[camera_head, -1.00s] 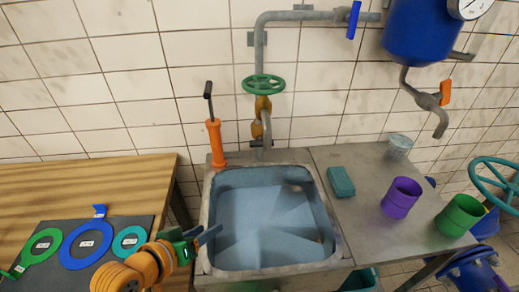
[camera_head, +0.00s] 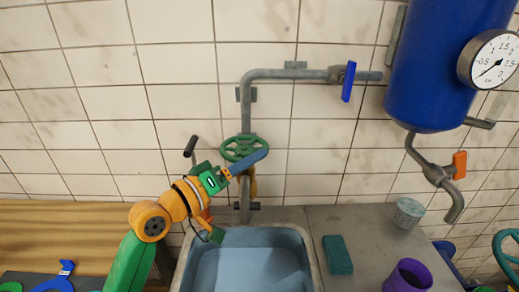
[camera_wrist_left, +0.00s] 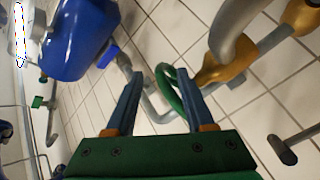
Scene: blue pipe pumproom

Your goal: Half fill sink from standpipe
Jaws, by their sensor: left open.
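The grey standpipe (camera_head: 245,100) runs down the tiled wall. Its green handwheel (camera_head: 239,149) sits above a brass valve body, partly behind my left gripper. The blue-grey sink (camera_head: 250,268) is below and cut off by the bottom edge; I cannot tell whether it holds water. My left gripper (camera_head: 256,161) is open at the handwheel's right front edge. In the left wrist view, the open fingers (camera_wrist_left: 159,74) have the wheel (camera_wrist_left: 178,95) beyond and beside the right finger; I cannot tell whether they touch. The brass valve (camera_wrist_left: 222,68) shows to their right. My right gripper is not in view.
A blue-handled valve (camera_head: 348,82) sits on the pipe's upper branch. A blue tank (camera_head: 430,70) with a gauge (camera_head: 490,61) and an orange-handled outlet (camera_head: 459,163) is at right. The counter holds a teal block (camera_head: 337,254), a grey cup (camera_head: 408,213) and a purple cup (camera_head: 408,276).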

